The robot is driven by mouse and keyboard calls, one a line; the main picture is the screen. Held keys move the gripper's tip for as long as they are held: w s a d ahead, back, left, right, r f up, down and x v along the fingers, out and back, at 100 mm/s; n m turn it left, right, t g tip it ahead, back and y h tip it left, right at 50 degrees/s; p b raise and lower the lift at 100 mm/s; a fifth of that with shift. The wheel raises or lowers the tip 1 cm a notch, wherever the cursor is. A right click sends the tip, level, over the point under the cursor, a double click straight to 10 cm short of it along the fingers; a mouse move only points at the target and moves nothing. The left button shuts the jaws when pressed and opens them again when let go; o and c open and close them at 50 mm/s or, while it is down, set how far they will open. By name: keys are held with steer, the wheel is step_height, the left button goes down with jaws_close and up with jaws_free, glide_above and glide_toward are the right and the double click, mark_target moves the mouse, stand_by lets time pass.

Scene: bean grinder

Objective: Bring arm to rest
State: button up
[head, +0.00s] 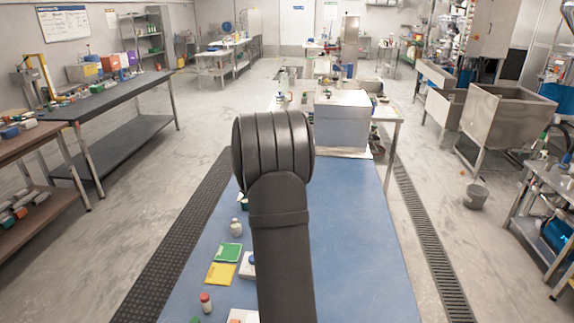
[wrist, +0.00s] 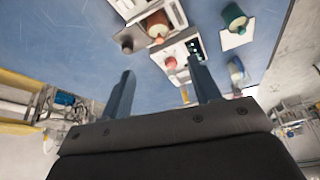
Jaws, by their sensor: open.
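My gripper (wrist: 161,66) shows in the wrist view with its two fingers well apart and nothing between them. Beyond the fingers, and apart from them, is a white device (wrist: 172,58) with a reddish-brown round part (wrist: 157,24) and a small dark panel. It looks like the grinder, but I cannot be sure. In the head view my dark arm rises over the middle of the blue table (head: 350,240). The gripper and the device cannot be made out there, and the arm covers part of the table.
A green-topped container (wrist: 234,18) stands on a white square in the wrist view. In the head view, a green card (head: 228,252), a yellow card (head: 221,273), a small bottle (head: 236,228) and a red-capped bottle (head: 206,303) lie left of my arm. A grey box (head: 341,120) stands behind. The table's right side is clear.

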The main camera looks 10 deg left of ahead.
steer(key=x, duration=1.2)
steer(key=shift+s+f, duration=0.1)
steer(key=shift+f, duration=0.05)
step_height(320, 180, up, 3)
steer(key=shift+r, duration=0.8)
